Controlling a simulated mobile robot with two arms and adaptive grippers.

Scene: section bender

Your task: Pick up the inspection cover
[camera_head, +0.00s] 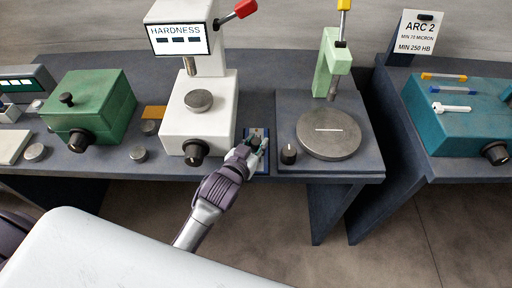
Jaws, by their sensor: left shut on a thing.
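My left gripper (256,148) reaches over the bench between the white hardness tester and the round-plate station. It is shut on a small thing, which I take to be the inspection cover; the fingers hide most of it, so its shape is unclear. A narrow blue mat or tray (262,168) lies under the gripper on the bench. Whether the held thing still touches it cannot be told. My right gripper is not in view.
The white hardness tester (218,95) stands close left of the gripper. A green box (90,105) is further left, a teal machine (460,115) far right.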

